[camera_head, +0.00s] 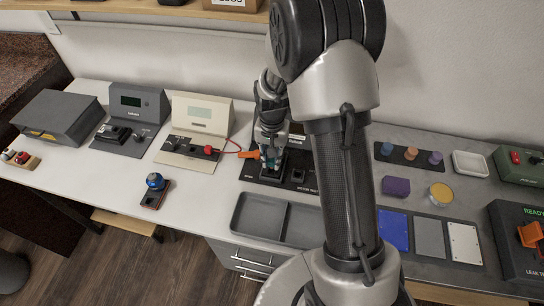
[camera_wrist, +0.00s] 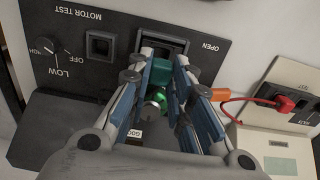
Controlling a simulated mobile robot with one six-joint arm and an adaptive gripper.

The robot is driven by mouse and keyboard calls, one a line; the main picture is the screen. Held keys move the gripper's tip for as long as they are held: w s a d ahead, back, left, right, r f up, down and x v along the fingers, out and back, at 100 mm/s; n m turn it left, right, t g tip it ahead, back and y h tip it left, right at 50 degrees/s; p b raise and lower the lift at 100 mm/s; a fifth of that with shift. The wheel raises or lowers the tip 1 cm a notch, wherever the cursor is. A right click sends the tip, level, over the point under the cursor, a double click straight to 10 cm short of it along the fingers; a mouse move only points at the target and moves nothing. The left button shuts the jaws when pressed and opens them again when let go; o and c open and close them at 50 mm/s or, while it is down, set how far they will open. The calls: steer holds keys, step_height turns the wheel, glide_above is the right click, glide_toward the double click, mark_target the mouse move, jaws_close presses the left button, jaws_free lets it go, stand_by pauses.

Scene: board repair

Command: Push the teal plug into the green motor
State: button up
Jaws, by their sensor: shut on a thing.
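My gripper (camera_wrist: 166,66) has its blue-padded fingers closed on the teal plug (camera_wrist: 161,73) in the wrist view. The green motor (camera_wrist: 158,97), with a round metal end, shows between the fingers close to the plug, partly hidden by them. I cannot tell whether plug and motor touch. Both are at the dark motor test station (camera_wrist: 105,75), by its slot marked OPEN. In the head view my gripper (camera_head: 270,150) is low over this station, and the motor cannot be made out there.
An orange probe (camera_wrist: 214,94) with a red cable is just right of the fingers. The cable runs to a red plug (camera_wrist: 284,103) on the neighbouring cream tester (camera_head: 200,115). A grey two-part tray (camera_head: 262,217) lies in front, looking empty. My arm hides part of the bench.

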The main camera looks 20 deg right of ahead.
steer(key=shift+f+b, duration=0.4)
steer(key=shift+f, duration=1.3)
stand_by(2.7)
steer(key=o, duration=1)
steer(key=shift+o, duration=0.3)
steer(key=shift+o, duration=1.2)
steer(key=shift+r, duration=0.2)
steer(key=shift+r+p, duration=1.1)
steer(key=shift+r, duration=0.15)
steer(key=shift+r, duration=0.2)
